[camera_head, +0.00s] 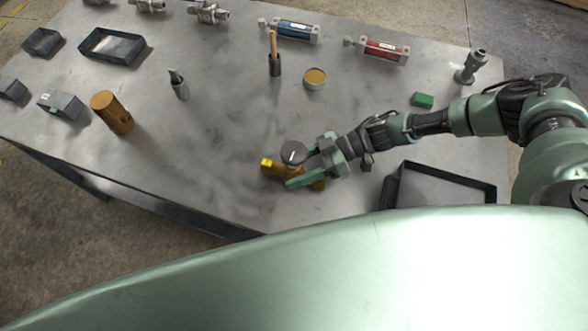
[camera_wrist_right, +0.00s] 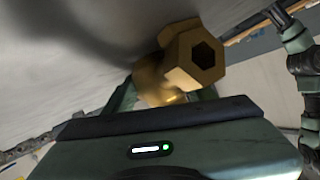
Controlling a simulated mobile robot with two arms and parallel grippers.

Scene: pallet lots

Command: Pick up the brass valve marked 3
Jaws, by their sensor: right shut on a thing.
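A brass valve (camera_head: 279,171) lies low over the near middle of the grey table, with a yellow patch at its left end and a dark grey disc at its top. My right gripper (camera_head: 304,170) is shut on the brass valve, a finger on each side. In the right wrist view, the valve's hexagonal end (camera_wrist_right: 192,57) with its hollow opening shows between the fingers. I cannot read a 3 on it, and I cannot tell whether it touches the table. My left gripper is not in view.
A black tray (camera_head: 446,174) stands right of my gripper, near the table's front edge. A brown cylinder (camera_head: 111,112) stands at left. The middle of the table (camera_head: 220,130) is clear.

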